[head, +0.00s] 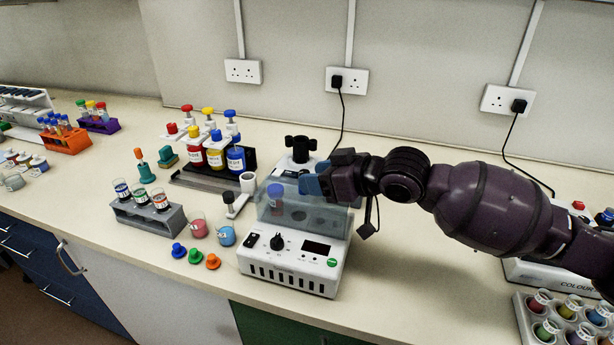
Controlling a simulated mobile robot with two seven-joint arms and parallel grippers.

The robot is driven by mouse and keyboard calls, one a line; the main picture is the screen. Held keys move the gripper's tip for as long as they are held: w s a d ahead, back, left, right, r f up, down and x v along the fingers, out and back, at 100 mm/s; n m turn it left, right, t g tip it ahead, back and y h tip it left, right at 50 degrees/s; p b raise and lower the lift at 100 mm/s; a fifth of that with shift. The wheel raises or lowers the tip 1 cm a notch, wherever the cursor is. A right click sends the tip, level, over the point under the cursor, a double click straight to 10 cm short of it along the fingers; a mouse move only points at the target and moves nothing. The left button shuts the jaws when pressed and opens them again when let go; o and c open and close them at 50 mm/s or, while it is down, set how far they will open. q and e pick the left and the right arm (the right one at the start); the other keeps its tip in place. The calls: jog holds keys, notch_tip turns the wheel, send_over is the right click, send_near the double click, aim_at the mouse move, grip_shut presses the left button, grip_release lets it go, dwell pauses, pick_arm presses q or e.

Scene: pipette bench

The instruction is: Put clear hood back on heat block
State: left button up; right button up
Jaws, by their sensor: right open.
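The heat block (290,265) is a white unit with a dial, a small dark display and front vents, near the front edge of the bench. The clear hood (300,218) sits over its top, and a blue-and-red capped vial (275,196) shows through it. A black knob (299,148) stands up behind the hood. My right gripper (314,183) reaches in from the right at the hood's upper edge, with its blue fingertips open. Whether the fingertips touch the hood cannot be told. My left gripper is not in view.
A grey rack (148,221) with vials, two small beakers (227,236) and several coloured caps (196,256) lie left of the block. A bottle stand (212,172) is behind them. A colour unit (540,275) and a vial tray (530,325) are at right. Bare bench lies right of the block.

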jog(key=v, duration=0.9)
jog(key=shift+a, duration=0.1)
jog(key=shift+s, duration=0.1)
